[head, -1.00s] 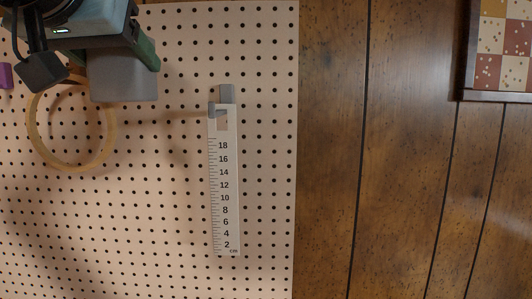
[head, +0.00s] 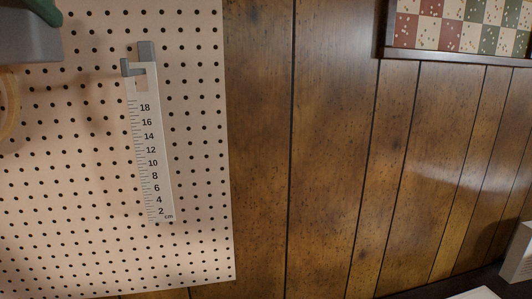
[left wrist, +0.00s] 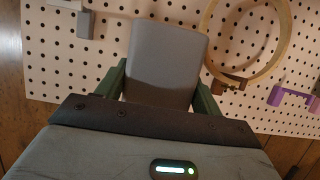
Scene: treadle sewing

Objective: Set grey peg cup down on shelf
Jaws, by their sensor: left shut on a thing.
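The grey peg cup (left wrist: 168,60) is held between the two green fingers of my left gripper (left wrist: 162,88) in the left wrist view, in front of the pegboard. In the head view only part of the grey cup (head: 25,42) shows at the top left, with a bit of a green finger of my left gripper (head: 44,10) above it. The gripper is shut on the cup. The shelf cannot be made out for certain. My right gripper is not in view.
A white ruler (head: 148,140) hangs from a grey hook on the pegboard (head: 80,190). A wooden hoop (left wrist: 275,55) and a purple holder (left wrist: 290,99) are on the board. A white box (head: 517,255) stands at the lower right, on a dark surface (head: 450,283).

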